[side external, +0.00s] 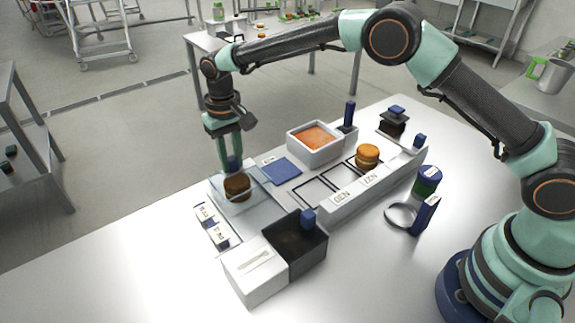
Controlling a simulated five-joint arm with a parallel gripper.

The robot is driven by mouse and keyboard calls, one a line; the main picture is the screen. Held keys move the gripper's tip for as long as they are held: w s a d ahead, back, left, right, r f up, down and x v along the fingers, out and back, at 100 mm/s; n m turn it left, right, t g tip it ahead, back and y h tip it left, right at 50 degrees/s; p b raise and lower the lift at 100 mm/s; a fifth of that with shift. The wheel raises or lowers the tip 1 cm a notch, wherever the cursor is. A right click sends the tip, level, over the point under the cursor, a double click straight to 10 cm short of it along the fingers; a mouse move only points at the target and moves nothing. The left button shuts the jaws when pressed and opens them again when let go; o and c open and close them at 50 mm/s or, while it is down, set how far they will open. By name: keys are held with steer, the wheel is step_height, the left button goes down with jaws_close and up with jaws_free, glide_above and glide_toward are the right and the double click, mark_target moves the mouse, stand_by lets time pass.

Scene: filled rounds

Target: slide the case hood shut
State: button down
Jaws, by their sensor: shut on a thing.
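The clear case hood (262,192) lies in front of the left end of the grey fixture. A dark brown filled round (237,187) shows through the clear panel. My gripper (232,158) points down at the back left of the hood and is shut on a small blue handle there. The handle seems to belong to the hood, and the fingers partly hide it. I cannot tell exactly how far the hood covers the case.
A white tray of orange filling (293,149), a blue pad (281,171) and an orange-brown round (367,156) stand to the right. A white and black box (256,270) stands in front. A ring tool (401,217) lies at right. The front left table is clear.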

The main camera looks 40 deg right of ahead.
steer(key=shift+w, duration=0.15)
stand_by(0.5)
steer(key=shift+w+r, duration=0.1)
steer(key=shift+w, duration=0.85)
steer(key=c, duration=0.7)
jaws_free()
step_height(320, 180, up, 12)
